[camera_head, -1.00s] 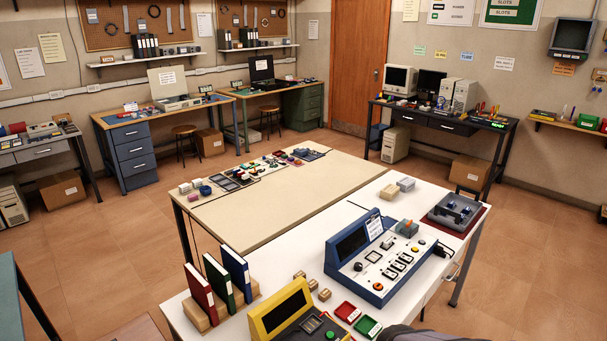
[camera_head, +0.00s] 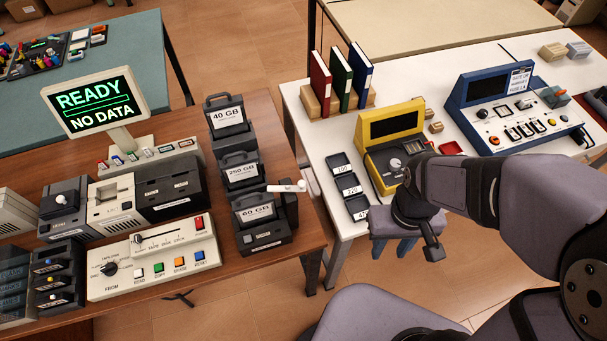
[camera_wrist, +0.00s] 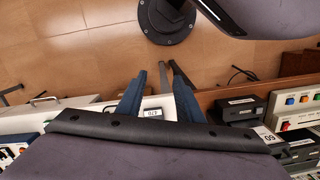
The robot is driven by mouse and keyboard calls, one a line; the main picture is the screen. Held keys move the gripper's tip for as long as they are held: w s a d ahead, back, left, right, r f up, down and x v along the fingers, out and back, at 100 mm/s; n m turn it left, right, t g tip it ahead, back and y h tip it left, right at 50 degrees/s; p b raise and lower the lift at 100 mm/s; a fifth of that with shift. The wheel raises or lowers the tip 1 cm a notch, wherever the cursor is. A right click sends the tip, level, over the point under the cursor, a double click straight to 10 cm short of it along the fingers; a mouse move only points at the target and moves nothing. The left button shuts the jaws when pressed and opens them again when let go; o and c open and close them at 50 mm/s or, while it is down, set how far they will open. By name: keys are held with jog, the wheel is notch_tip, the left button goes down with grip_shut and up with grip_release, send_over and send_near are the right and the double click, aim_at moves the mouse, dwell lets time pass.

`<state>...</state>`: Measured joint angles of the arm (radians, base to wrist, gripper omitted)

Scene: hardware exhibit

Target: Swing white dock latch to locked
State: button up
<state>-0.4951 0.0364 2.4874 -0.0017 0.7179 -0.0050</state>
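The white latch (camera_head: 287,187) is a short bar on a dark post at the right side of the dock (camera_head: 262,238), near the brown table's right edge. It lies roughly level across the picture, by the drive labelled 60 GB (camera_head: 252,207). My gripper (camera_head: 393,252) is right of the latch, over the gap by the white table, and apart from it. Its two blue fingers are spread with nothing between them. The wrist view also shows the open fingers (camera_wrist: 160,84). I cannot make out the latch there.
A console with a dial and coloured buttons (camera_head: 155,260) stands left of the dock. A screen (camera_head: 95,108) reads READY, NO DATA. Drives labelled 40 GB (camera_head: 227,117) and 250 GB (camera_head: 240,172) stand behind. Small black trays (camera_head: 350,187) and a yellow device (camera_head: 390,150) are on the white table.

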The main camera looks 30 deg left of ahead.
jog(key=w+a+f+n+b, duration=0.1)
jog(key=w+a+n, duration=0.15)
jog(key=a, duration=0.75)
notch_tip(320, 180, up, 11)
jog(key=m+t+y, duration=0.1)
jog(key=m, duration=0.8)
send_over(302, 183)
jog(key=shift+w+a+f+b, duration=0.15)
jog(key=shift+w+a+b, duration=0.05)
jog(key=shift+a+b, duration=0.15)
jog(key=shift+s+d+m, duration=0.15)
jog(key=shift+d+m, duration=0.1)
jog(key=shift+m, duration=0.4)
jog(key=shift+s+d+m, duration=0.1)
jog(key=shift+m, duration=0.7)
jog(key=shift+f, duration=0.15)
jog(key=shift+f+p, duration=1.1)
jog(key=shift+f, duration=2.45)
